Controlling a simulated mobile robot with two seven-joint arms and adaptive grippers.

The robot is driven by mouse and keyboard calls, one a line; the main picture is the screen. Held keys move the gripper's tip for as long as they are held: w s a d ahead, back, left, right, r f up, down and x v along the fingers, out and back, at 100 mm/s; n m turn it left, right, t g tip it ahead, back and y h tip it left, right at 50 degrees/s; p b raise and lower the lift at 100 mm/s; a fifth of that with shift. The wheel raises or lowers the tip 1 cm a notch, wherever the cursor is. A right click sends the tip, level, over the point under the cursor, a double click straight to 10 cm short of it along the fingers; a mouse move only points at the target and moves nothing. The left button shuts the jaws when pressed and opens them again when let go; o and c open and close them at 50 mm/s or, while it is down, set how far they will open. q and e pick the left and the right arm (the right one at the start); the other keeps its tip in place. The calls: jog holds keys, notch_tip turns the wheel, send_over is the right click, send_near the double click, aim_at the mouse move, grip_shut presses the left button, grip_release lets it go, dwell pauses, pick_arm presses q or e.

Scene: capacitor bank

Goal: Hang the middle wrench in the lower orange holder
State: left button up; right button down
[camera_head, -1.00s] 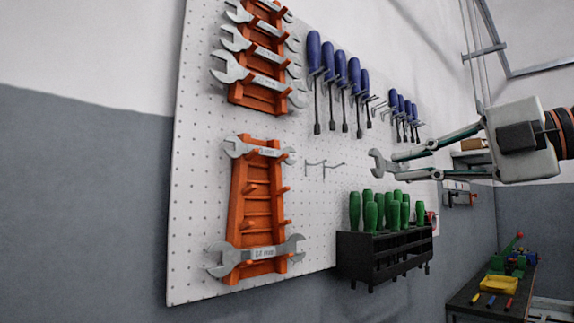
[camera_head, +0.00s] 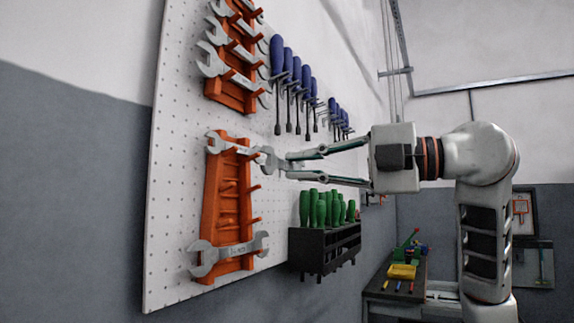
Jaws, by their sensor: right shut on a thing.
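The lower orange holder (camera_head: 211,205) hangs on the white pegboard, with a small wrench (camera_head: 222,147) across its top and a larger wrench (camera_head: 228,254) across its bottom. The pegs between them are empty. My right gripper (camera_head: 289,165) is shut on the middle wrench (camera_head: 269,161), a grey wrench whose open jaw points left. This jaw is just right of the holder's top, overlapping the small wrench's right end in the picture; I cannot tell whether they touch. The rest of the held wrench is hard to make out between the fingers. My left gripper is not in view.
An upper orange holder (camera_head: 229,93) with several wrenches hangs above. Blue screwdrivers (camera_head: 277,58) hang above my right gripper. A black rack (camera_head: 312,245) of green-handled screwdrivers (camera_head: 313,207) sits below it. A bench (camera_head: 382,300) with a yellow tray stands at lower right.

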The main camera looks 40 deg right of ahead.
jog(key=shift+w+a, duration=0.1)
jog(key=shift+a, duration=0.05)
jog(key=shift+w, duration=0.1)
jog(key=shift+w+a+f, duration=0.1)
jog(key=shift+w+a, duration=0.1)
jog(key=shift+w, duration=0.4)
jog(key=x, duration=0.2)
jog(key=f+x, duration=0.1)
jog(key=x, duration=0.5)
jog(key=shift+w+d+f, duration=0.1)
jog(key=shift+d+f, duration=0.25)
jog(key=shift+f, duration=0.05)
jog(key=shift+b, duration=0.3)
dwell(0.5)
